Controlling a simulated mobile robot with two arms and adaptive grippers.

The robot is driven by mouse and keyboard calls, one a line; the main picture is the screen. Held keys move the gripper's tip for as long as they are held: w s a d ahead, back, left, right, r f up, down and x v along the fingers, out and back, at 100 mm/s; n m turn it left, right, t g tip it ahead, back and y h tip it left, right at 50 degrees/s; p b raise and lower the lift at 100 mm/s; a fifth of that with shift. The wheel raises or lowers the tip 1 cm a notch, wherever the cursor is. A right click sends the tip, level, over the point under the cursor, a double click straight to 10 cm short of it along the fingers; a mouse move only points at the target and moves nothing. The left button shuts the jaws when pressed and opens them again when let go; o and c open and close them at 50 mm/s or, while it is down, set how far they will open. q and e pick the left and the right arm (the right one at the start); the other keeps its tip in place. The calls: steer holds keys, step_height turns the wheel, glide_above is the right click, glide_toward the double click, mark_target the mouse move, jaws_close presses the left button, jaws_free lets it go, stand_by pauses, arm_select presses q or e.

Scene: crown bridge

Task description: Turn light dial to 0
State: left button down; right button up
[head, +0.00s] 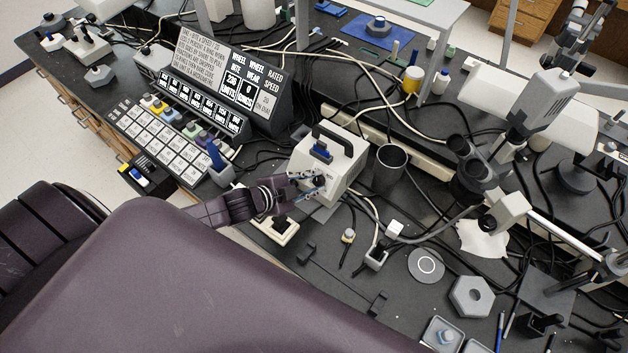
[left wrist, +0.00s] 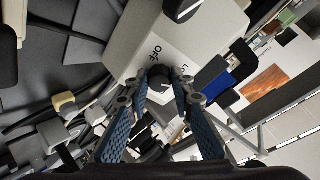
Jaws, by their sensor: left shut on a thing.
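The light box (head: 335,155) is a cream-white case with a black handle on top, standing on the black bench in the middle of the head view. Its black round dial (head: 319,181) is on the front face. In the left wrist view the dial (left wrist: 158,77) sits between my fingertips, with printed "OFF" lettering beside it on the box (left wrist: 128,40). My left gripper (head: 308,186) is shut on the dial, and its fingers (left wrist: 161,92) flank it. The dial's pointer and a 0 mark cannot be made out. A second black part with a white line (left wrist: 182,8) shows at the top edge. My right gripper is not in view.
A dark cup (head: 389,168) stands right of the box, with a microscope (head: 490,150) beyond it. A label board (head: 235,85) and a tray of printed tiles (head: 160,140) are at the left. Cables and a white power strip (head: 274,232) lie close to the gripper.

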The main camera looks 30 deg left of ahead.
arm_select(q)
steer(key=n, duration=0.2)
steer(key=n+p, duration=0.1)
steer(key=n, duration=0.2)
steer(key=shift+s+t+y, duration=0.1)
steer(key=shift+t+y, duration=0.2)
steer(key=shift+t, duration=0.1)
steer(key=shift+d+f+n+y+p, duration=0.1)
steer(key=shift+n+y+p, duration=0.25)
steer(key=shift+n, duration=1.65)
steer(key=c, duration=1.7)
jaws_free()
steer(key=shift+s, duration=0.25)
steer(key=v, duration=1.1)
steer(key=shift+s, duration=0.3)
